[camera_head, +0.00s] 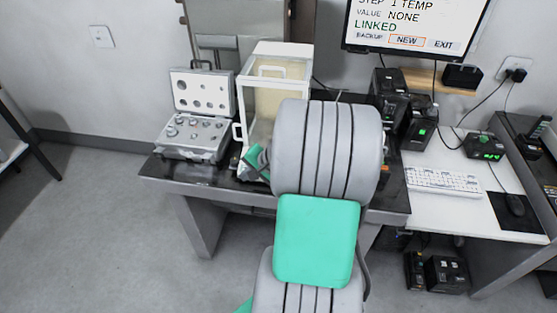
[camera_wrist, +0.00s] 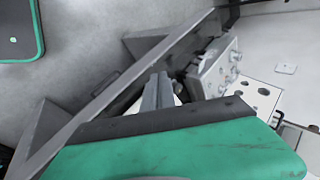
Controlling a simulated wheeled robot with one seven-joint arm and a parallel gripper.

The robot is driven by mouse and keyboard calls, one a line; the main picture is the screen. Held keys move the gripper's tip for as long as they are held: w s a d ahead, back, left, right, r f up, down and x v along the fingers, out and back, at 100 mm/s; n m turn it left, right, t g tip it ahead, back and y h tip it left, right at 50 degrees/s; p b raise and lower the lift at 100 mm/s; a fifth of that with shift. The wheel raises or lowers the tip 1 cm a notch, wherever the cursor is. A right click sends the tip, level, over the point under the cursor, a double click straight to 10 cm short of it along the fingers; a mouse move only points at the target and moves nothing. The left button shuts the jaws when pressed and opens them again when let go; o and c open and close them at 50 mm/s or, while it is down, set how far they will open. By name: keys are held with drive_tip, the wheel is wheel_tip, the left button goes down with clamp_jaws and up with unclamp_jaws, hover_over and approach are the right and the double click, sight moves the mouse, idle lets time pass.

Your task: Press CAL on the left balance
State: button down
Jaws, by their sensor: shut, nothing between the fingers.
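A balance with a white-framed glass draft shield (camera_head: 282,50) stands on the dark weighing table (camera_head: 180,174). My arm covers its right and lower front in the head view. The CAL key cannot be made out in either view. In the wrist view my gripper (camera_wrist: 158,92) shows as narrow grey fingers, shut and empty, pointing toward the table's front edge. I cannot tell whether they touch anything.
An open case of weights (camera_head: 192,140) lies left of the balance; it also shows in the wrist view (camera_wrist: 222,70). A monitor (camera_head: 415,25) hangs above at right. A keyboard (camera_head: 443,181) and mouse (camera_head: 515,205) lie on the white desk. Floor at left is clear.

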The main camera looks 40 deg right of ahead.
drive_tip(key=s+d+r+m+t+h+p, duration=0.1)
drive_tip(key=s+d+m+t+p, duration=0.1)
drive_tip(key=d+m, duration=0.5)
drive_tip(key=s+d+t, duration=0.1)
drive_tip(key=d, duration=0.3)
drive_tip(key=shift+m+t, duration=0.3)
drive_tip(key=shift+h, duration=0.3)
drive_tip(key=f+b, duration=0.2)
drive_tip(key=w+d+f+b, duration=0.1)
drive_tip(key=f+b, duration=0.2)
drive_tip(key=w+d+f+b, duration=0.1)
drive_tip(key=f+b, duration=0.2)
drive_tip(key=shift+d, duration=0.2)
drive_tip(key=shift+f, duration=0.1)
idle(0.6)
drive_tip(key=shift+w+d+f, duration=0.1)
drive_tip(key=shift+d+f, duration=0.05)
drive_tip(key=shift+f, duration=0.2)
